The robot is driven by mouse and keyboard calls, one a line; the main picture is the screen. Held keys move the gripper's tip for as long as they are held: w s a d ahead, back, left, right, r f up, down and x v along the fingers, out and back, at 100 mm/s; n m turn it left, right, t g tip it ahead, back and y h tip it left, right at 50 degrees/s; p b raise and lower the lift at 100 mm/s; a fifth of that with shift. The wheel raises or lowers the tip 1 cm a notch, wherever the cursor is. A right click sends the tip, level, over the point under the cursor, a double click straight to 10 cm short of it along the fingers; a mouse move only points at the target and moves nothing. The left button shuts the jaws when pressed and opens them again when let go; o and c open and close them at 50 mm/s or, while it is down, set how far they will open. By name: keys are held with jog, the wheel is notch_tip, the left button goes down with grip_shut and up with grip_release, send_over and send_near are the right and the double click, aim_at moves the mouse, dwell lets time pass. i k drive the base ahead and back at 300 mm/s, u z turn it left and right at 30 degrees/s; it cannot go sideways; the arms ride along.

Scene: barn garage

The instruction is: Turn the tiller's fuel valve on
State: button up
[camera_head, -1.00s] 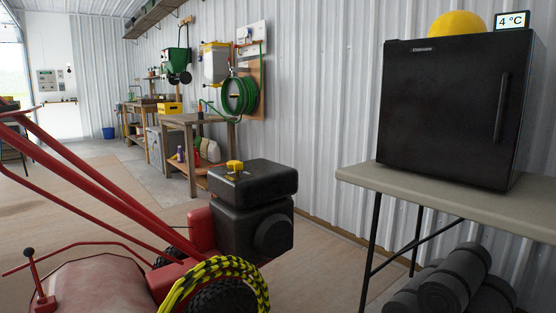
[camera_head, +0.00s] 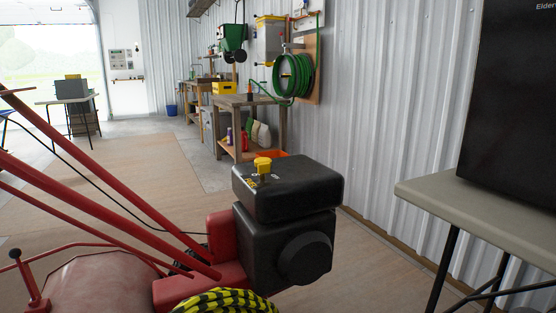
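The red tiller fills the lower left of the head view, with its red handlebars (camera_head: 105,190) slanting up to the left edge. Its black engine (camera_head: 288,215) stands at the middle, with a yellow fuel knob or valve (camera_head: 263,166) on top. A small yellow mark shows beside the base of this yellow part; its setting is too small to read. My gripper is not in view.
A grey-topped table (camera_head: 480,215) carrying a black fridge (camera_head: 515,105) stands at the right. A wooden workbench (camera_head: 245,103) and a green hose reel (camera_head: 294,76) are along the wall behind. Open floor (camera_head: 130,165) lies behind the tiller.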

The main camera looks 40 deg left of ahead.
aim_at(262, 169)
jog(key=u, duration=0.4)
jog(key=i, duration=0.75)
jog(key=u, duration=0.65)
